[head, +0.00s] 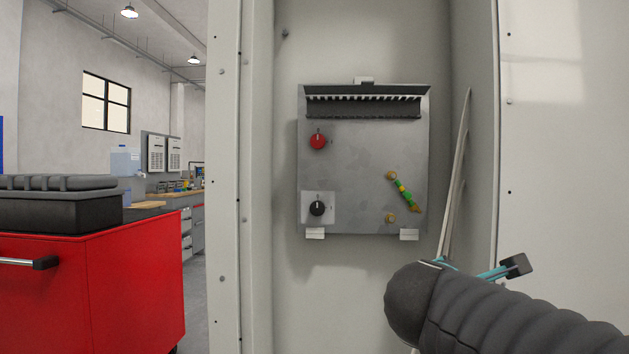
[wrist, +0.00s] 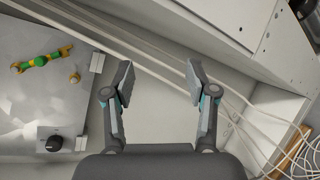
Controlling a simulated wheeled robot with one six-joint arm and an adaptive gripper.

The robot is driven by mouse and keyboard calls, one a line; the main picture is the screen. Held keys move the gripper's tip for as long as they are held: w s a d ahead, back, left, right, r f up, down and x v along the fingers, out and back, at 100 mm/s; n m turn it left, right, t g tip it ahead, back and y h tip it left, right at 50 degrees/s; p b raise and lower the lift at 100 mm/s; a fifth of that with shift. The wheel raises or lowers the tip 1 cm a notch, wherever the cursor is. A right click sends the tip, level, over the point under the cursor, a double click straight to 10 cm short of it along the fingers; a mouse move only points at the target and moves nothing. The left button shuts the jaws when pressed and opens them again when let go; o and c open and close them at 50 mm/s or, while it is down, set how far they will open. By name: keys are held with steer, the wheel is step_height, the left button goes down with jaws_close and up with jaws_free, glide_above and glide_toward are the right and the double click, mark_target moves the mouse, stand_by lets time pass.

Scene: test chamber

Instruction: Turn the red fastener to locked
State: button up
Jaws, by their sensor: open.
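The red fastener (head: 318,141) is a round red knob with a dark pointer mark that stands about upright. It sits at the upper left of a grey metal panel (head: 360,160) in the head view. It is not in the wrist view. My gripper (wrist: 157,82) is open and empty in the wrist view, its two fingers wide apart. In the head view my gripper is at the lower right, below and to the right of the panel, mostly hidden behind my arm. It is well apart from the red fastener.
A black knob (head: 317,208) on a pale plate is below the red one. A green and yellow part (head: 403,191) and a small brass fitting (head: 390,218) are at the panel's lower right. Cables (wrist: 240,110) run beside the panel. A red cabinet (head: 90,285) stands left.

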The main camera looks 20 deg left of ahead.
steer(key=w+a+r+n+t+y, duration=0.15)
steer(key=a+r+n+t, duration=0.35)
steer(key=a+r, duration=0.5)
steer(key=n+t+y, duration=0.3)
steer(key=n+y, duration=0.2)
steer(key=n, duration=0.4)
glide_toward(318, 140)
steer(key=p+x, duration=0.3)
steer(key=x, duration=0.5)
steer(key=shift+w+r, duration=0.1)
steer(key=shift+w, duration=0.15)
jaws_close()
